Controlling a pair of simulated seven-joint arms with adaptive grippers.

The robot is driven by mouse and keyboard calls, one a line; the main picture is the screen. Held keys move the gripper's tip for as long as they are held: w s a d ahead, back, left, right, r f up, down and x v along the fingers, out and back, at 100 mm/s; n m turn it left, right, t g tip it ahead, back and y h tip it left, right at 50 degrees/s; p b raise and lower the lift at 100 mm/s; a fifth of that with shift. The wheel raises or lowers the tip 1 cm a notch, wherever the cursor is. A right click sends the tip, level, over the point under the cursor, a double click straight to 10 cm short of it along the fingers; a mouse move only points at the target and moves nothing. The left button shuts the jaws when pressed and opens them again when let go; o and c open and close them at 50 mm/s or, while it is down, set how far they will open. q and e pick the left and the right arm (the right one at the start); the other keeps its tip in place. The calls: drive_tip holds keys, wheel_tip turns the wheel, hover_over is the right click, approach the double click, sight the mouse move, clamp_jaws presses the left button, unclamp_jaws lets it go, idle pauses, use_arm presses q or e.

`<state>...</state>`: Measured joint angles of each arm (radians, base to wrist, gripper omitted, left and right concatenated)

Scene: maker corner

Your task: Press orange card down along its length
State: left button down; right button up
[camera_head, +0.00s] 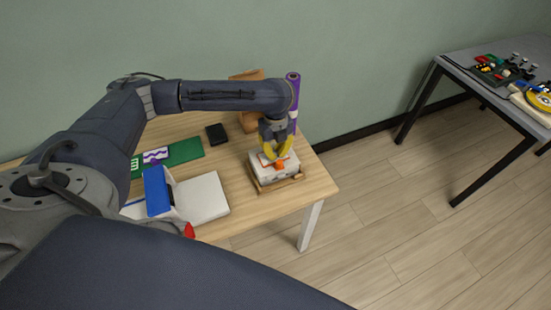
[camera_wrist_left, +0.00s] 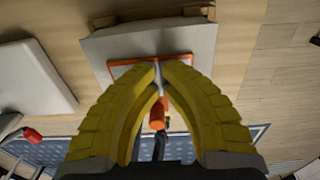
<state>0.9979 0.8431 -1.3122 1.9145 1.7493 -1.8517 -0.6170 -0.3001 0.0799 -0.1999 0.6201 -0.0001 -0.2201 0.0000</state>
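The orange card (camera_wrist_left: 122,63) lies on the top of a pale grey block; its orange edge shows on both sides of my fingertips, and its middle is hidden by them. In the head view only a little orange shows beside the fingers. The pale block (camera_head: 262,175) sits in a wooden tray (camera_head: 284,184) at the table's right end. My left gripper (camera_head: 275,156) points down over the block, its yellow fingertips brought together at the card in the left wrist view (camera_wrist_left: 160,66). I cannot tell whether they press on it. My right gripper is out of view.
An orange cylinder (camera_wrist_left: 157,114) shows between the fingers, at the block's near side. A white box (camera_head: 203,198), a blue item (camera_head: 157,190), a green mat (camera_head: 184,151) and a black item (camera_head: 216,134) lie left. A purple roll (camera_head: 294,88) stands behind the gripper.

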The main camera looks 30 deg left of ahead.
use_arm(q)
drive_tip(key=shift+r, duration=2.4)
drive_tip(key=c, duration=2.1)
unclamp_jaws()
drive_tip(key=shift+c, duration=0.2)
drive_tip(key=shift+n, duration=0.5)
drive_tip(key=w+r, duration=0.1)
drive_tip(key=r, duration=0.1)
drive_tip(key=w+d+r, duration=0.1)
drive_tip(key=shift+w+d+r, duration=0.1)
drive_tip(key=shift+r, duration=0.3)
clamp_jaws()
drive_tip(key=shift+s+f+n, duration=0.2)
drive_tip(key=shift+f+n, duration=2.3)
drive_tip(key=shift+f, duration=0.1)
drive_tip(key=shift+f, duration=1.9)
drive_tip(key=shift+r, duration=2.55)
